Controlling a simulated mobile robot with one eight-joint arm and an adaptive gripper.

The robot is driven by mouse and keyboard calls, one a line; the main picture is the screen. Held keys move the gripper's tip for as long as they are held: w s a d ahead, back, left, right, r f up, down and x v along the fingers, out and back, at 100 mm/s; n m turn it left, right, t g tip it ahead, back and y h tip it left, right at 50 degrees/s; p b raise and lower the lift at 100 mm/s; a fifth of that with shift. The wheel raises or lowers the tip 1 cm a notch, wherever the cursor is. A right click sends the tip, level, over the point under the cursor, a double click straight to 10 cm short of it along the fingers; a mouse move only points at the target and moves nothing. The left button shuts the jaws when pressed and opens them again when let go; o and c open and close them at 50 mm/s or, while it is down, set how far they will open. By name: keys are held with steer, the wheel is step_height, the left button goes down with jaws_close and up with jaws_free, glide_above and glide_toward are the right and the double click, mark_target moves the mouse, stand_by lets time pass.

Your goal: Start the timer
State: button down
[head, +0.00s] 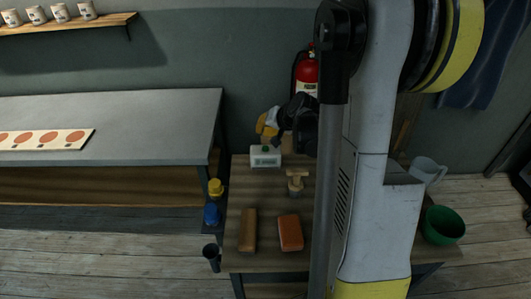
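A small white box with a green button on top, which looks like the timer (265,161), sits on the back left of the small wooden table. My gripper (272,128) is dark and lies just above and behind the timer, slightly to its right. A yellow piece shows at the gripper's left side; I cannot tell whether it is part of the gripper or a thing behind it. The fingers are too small and dark to tell whether they are open or shut. I cannot tell whether the gripper touches the green button.
On the wooden table (263,261) are a wooden-handled tool (295,183), a brown block (248,230) and an orange-brown block (290,232). A red extinguisher (307,72) is behind. A grey workbench (150,108) stands left. A green bowl (443,225) and grey jug (428,171) are right.

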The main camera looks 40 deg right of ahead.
mark_target(264, 147)
steer(key=shift+f+b, duration=1.25)
steer(key=shift+f, duration=0.7)
steer(key=shift+f+b, duration=0.45)
steer(key=shift+f+b, duration=0.45)
stand_by(0.3)
steer(key=shift+r, duration=0.1)
steer(key=shift+r+p, duration=0.7)
steer(key=shift+r, duration=0.1)
steer(key=shift+r+p, duration=1.9)
steer(key=shift+r, duration=0.65)
